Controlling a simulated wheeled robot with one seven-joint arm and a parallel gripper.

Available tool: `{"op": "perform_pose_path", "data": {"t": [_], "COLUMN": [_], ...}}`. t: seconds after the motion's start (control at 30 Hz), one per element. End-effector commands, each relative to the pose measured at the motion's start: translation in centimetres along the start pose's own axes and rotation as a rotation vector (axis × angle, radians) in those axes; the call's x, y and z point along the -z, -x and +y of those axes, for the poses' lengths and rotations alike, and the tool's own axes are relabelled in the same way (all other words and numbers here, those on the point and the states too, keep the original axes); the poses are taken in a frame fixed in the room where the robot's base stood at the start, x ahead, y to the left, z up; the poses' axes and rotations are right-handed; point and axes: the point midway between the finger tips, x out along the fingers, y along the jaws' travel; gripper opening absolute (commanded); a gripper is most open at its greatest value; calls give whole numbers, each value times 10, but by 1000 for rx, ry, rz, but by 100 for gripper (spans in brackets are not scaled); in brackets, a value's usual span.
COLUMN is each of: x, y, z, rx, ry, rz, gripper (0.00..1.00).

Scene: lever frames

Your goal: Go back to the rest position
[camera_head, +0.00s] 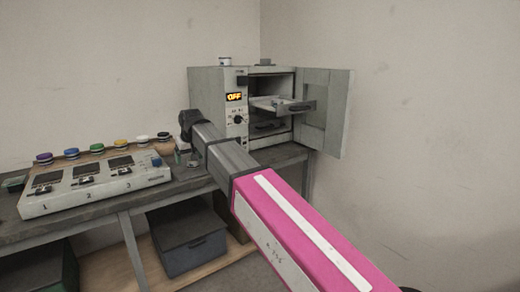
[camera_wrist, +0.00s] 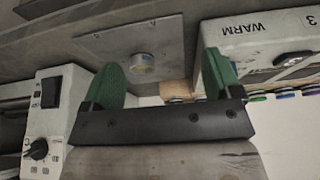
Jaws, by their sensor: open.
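My arm reaches across the head view from the lower right toward the bench. In the head view my gripper (camera_head: 186,157) is small and mostly hidden by my wrist, low over the bench to the left of the oven. In the wrist view my gripper (camera_wrist: 167,62) shows two green fingers spread apart, with nothing held between them. A small round tin with a yellowish inside (camera_wrist: 143,63) lies on a grey plate (camera_wrist: 110,40) beyond the fingers; the fingers look apart from it.
The oven (camera_head: 215,95) stands open, its display reading OFF, with its door (camera_head: 340,115) swung right and a tray (camera_head: 283,103) pulled out. A numbered device (camera_head: 95,188) and several coloured-lid jars (camera_head: 97,148) are on the left. A dark bin (camera_head: 192,240) sits below.

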Motion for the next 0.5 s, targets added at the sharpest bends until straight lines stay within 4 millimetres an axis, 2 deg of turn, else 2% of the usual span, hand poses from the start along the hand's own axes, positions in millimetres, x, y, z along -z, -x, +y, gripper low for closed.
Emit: {"op": "perform_pose_path", "data": {"t": [0.27,0.37,0.5], "x": [-32,-48,-80], "y": [-29,-42,-65], "z": [39,58,90], "rx": [-17,-25,-39], "ry": [-46,-69,-111], "rz": [-29,-45,-73], "gripper": [84,84,84]}}
